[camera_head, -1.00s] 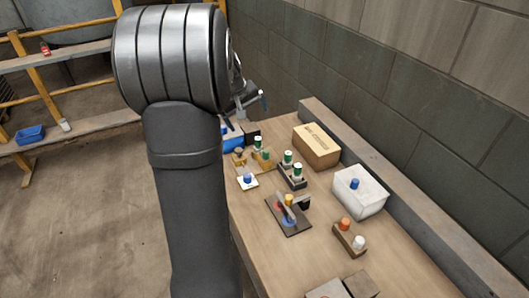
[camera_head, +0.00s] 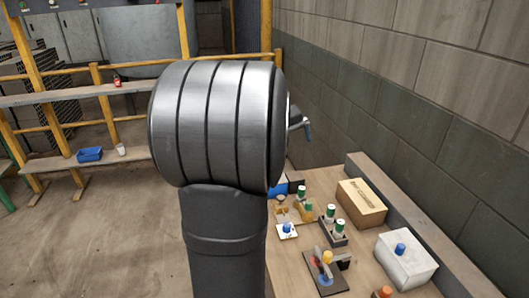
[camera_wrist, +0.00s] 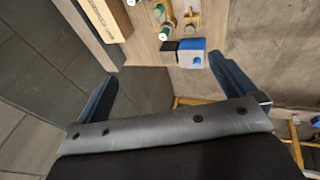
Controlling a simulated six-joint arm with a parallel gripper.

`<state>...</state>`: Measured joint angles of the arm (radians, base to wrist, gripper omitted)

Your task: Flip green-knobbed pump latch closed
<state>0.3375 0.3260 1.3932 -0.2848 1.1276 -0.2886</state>
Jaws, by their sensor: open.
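On the bench, a brass-coloured fixture with a green knob (camera_head: 307,206) stands behind a dark block with two green-and-white knobs (camera_head: 340,226). I cannot tell which green knob belongs to the pump latch, or its lever position. In the wrist view, a brass fixture (camera_wrist: 193,20) and a green-and-white knob (camera_wrist: 166,32) show at the top. My gripper (camera_wrist: 163,68) is open and empty, its two blue fingers apart, with the bench items beyond them. In the head view my arm hides most of the gripper; only a small part shows at its right.
A blue-and-black box (camera_wrist: 190,53) stands by the bench edge. A cardboard box (camera_head: 362,203), a white box with a blue knob (camera_head: 405,262) and a dark plate with red, yellow and blue parts (camera_head: 325,278) are on the bench. A block wall (camera_head: 400,110) rises behind.

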